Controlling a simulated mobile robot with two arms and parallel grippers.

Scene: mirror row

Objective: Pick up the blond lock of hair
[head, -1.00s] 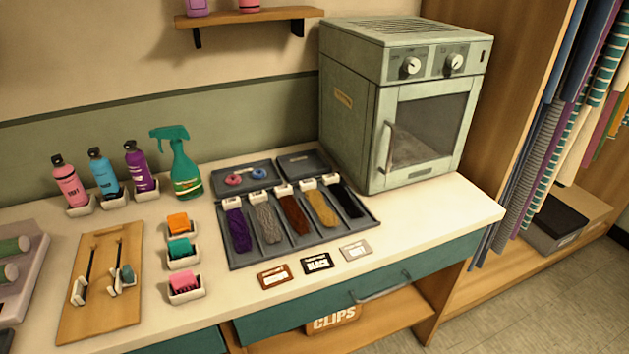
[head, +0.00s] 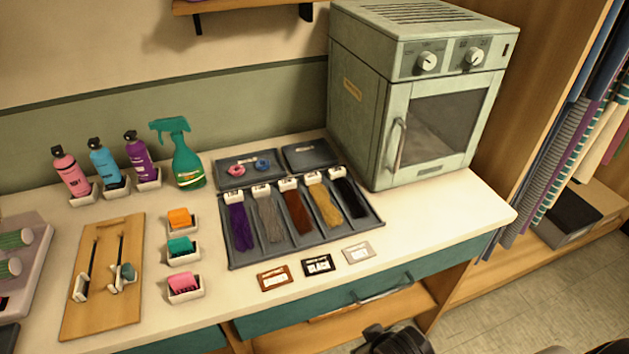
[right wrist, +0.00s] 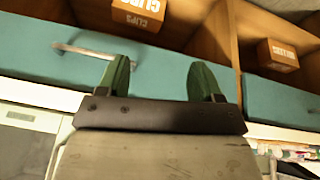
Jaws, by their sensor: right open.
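The blond lock of hair (head: 325,204) lies in a grey divided tray (head: 372,222) on the counter, its white clip at the back end. It is between the auburn lock (head: 297,211) and the black lock (head: 351,197). In the right wrist view my right gripper (right wrist: 158,78) is open and empty, its two green fingers apart in front of the teal drawer. Dark parts of my own arm show at the bottom edge of the head view, below the counter front. My left gripper is not in view.
A pale green cabinet oven (head: 420,95) stands right behind the tray. Three small cards, one of them black (head: 318,265), lie before the tray. A teal drawer with a handle (right wrist: 95,52) is under the counter edge. A green spray bottle (head: 182,155) stands left.

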